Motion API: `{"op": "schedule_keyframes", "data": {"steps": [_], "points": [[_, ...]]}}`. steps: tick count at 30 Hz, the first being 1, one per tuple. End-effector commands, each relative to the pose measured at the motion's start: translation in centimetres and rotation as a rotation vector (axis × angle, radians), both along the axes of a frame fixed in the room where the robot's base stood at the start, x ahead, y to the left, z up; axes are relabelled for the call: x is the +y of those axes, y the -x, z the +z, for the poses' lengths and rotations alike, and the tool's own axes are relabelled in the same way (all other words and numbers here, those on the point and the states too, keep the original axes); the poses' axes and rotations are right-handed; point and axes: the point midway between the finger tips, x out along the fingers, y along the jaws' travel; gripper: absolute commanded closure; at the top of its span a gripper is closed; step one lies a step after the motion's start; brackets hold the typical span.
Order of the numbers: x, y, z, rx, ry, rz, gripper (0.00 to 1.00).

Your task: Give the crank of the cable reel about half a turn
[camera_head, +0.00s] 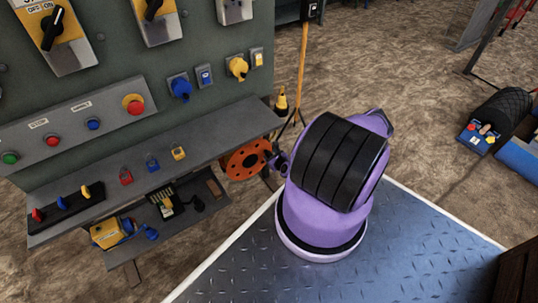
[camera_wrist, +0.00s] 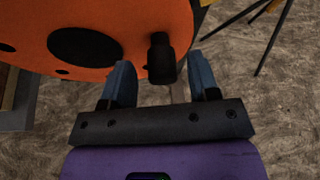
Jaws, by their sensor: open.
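The cable reel (camera_head: 247,160) is an orange disc with holes, mounted at the right end of the workbench. In the wrist view the reel (camera_wrist: 120,22) fills the upper left, with a dark round hub. Its crank handle (camera_wrist: 161,58) is a short black grip near the disc's lower right edge. My gripper (camera_wrist: 162,80) is open, with one blue-grey finger on each side of the handle. The handle sits between the fingers, and I see gaps on both sides. In the head view my gripper (camera_head: 277,160) is at the reel's right edge, and the handle is hidden there.
The grey workbench shelf (camera_head: 230,122) carries several padlocks. A lower shelf holds a yellow device (camera_head: 105,233). An orange pole on a tripod (camera_head: 303,60) stands behind the reel. Open gravel floor (camera_head: 420,50) lies to the right.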

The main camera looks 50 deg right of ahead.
Motion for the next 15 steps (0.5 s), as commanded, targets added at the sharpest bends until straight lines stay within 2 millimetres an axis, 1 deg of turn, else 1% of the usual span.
{"op": "schedule_keyframes", "data": {"steps": [3,6,15], "points": [[-0.4,-1.3,-0.5,0.000,0.002,0.001,0.45],[-0.6,-1.9,-0.8,-0.001,0.001,0.001,0.45],[-0.7,-2.2,-1.0,0.000,0.000,0.000,0.45]]}}
